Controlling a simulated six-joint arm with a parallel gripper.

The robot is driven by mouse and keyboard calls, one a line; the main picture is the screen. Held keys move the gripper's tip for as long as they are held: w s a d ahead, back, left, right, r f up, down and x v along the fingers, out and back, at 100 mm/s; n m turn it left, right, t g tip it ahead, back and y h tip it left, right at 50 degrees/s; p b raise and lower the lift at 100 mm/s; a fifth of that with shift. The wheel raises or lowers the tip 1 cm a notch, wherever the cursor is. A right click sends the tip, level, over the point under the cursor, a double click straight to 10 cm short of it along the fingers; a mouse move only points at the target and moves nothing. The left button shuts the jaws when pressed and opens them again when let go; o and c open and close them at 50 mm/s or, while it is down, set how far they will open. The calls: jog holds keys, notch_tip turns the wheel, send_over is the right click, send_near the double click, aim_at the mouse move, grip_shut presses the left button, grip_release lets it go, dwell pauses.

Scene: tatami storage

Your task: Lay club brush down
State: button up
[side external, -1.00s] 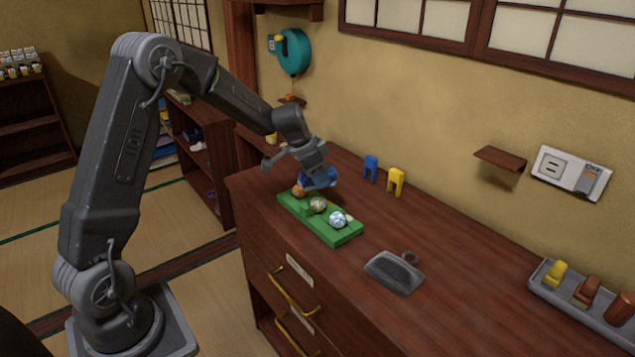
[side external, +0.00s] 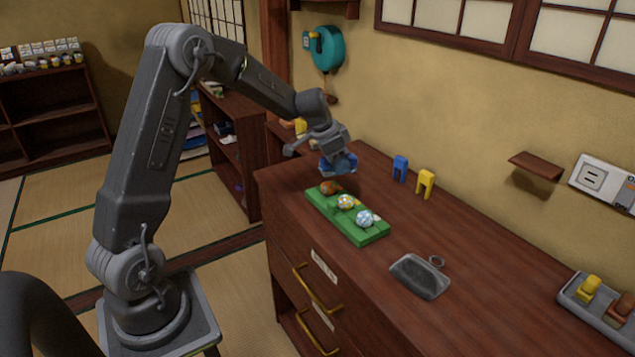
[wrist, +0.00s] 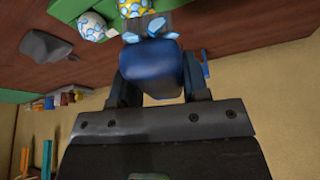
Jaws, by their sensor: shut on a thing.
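My gripper (side external: 336,152) is shut on a blue brush (side external: 338,165), which I take to be the club brush. It holds the brush in the air just above the far end of a green tray (side external: 362,232). In the wrist view the brush's dark blue body (wrist: 157,77) sits between the fingers, with pale blue bristle-like tips at its far end. The gripper hides part of the brush. The green tray holds a brown-orange ball (side external: 329,187), a yellow patterned ball (side external: 346,202) and a white-and-blue ball (side external: 364,218).
A grey dustpan-like thing (side external: 420,278) lies on the dark wooden cabinet top (side external: 470,250). A blue stand (side external: 400,168) and a yellow stand (side external: 425,184) are near the wall. A grey tray (side external: 575,298) with small items is at right. The middle right of the top is clear.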

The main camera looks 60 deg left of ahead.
jog(key=s+a+n, duration=0.1)
jog(key=s+a, duration=0.3)
jog(key=a, duration=0.4)
jog(key=s+a+n+y, duration=0.1)
jog(key=s+a, duration=0.2)
jog(key=a, duration=0.6)
jog(key=s+a+n, duration=0.2)
jog(key=s+a, duration=0.2)
jog(key=a, duration=0.4)
jog(key=shift+s+a+f, duration=0.15)
jog(key=shift+s+a, duration=0.15)
jog(key=shift+a, duration=0.05)
send_over(300, 174)
jog(key=s, duration=0.2)
jog(key=f, duration=0.7)
jog(key=shift+w, duration=0.25)
jog(key=shift+f+y, duration=0.3)
jog(key=shift+f, duration=1.5)
jog(key=shift+f, duration=0.3)
